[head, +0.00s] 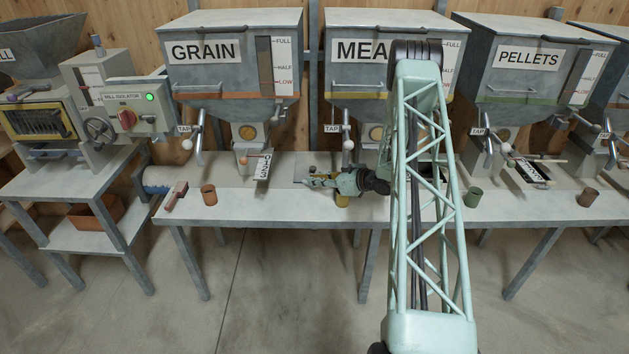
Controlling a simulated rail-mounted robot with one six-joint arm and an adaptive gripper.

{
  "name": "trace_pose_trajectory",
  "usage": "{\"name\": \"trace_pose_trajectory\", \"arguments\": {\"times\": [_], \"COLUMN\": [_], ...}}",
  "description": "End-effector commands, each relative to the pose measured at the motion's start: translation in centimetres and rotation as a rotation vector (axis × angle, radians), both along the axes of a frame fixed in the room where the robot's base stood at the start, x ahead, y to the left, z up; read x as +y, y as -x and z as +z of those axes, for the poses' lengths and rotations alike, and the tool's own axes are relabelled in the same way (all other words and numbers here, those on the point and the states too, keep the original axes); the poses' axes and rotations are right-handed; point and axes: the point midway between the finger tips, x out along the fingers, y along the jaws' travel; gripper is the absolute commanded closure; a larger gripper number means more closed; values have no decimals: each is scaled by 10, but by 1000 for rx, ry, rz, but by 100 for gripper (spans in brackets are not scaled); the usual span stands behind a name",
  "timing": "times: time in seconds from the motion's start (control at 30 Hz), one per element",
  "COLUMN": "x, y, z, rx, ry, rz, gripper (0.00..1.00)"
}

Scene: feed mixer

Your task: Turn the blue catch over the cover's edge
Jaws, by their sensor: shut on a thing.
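My gripper (312,181) is low over the bench under the MEAL hopper (357,85), reaching in from the right with its fingertips pointing left. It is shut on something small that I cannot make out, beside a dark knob. I cannot pick out a blue catch for certain. A cover under the MEAL hopper is largely hidden by my gripper and wrist, so I cannot tell how a catch lies against its edge.
The GRAIN hopper (208,78) and PELLETS hopper (514,85) flank it, with tap levers hanging down.

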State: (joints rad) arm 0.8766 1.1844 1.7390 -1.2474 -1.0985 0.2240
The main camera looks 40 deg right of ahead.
Motion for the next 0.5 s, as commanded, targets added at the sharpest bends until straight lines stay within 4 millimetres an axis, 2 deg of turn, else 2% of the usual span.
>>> {"name": "trace_pose_trajectory", "arguments": {"times": [0.5], "x": [4], "y": [0], "z": [-1], "rx": [0], "ry": [-2], "rz": [-197], "gripper": [100]}}
